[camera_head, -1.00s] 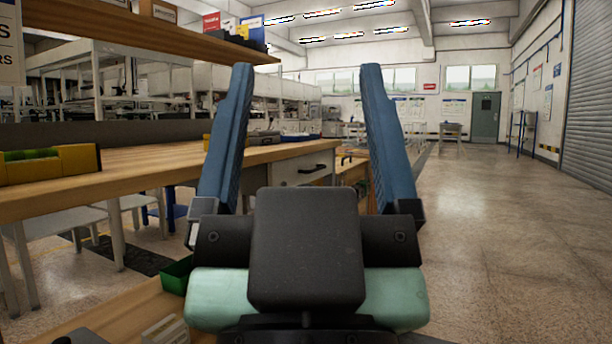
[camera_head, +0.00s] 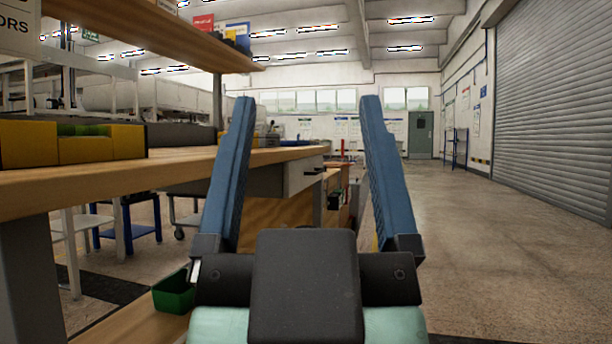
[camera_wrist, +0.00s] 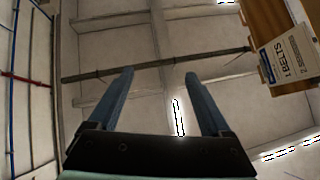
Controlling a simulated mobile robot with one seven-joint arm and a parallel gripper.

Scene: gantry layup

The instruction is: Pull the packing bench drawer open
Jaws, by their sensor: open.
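The packing bench (camera_head: 150,175) has a long wooden top along the left of the head view. Its drawer (camera_head: 303,175) has a pale front with a dark handle (camera_head: 315,170), under the far end of the bench top. The drawer looks shut. My gripper (camera_head: 308,100) is open and empty, its two blue fingers pointing up and apart in the foreground. The drawer front shows beyond and between the fingers, apart from them. In the wrist view my gripper (camera_wrist: 160,82) faces the ceiling, and no drawer shows there.
Yellow bins (camera_head: 65,145) stand on the near bench top, below an overhead wooden shelf (camera_head: 150,30). A green bin (camera_head: 174,292) sits on a low wooden shelf (camera_head: 130,315). The floor (camera_head: 500,250) at right is clear.

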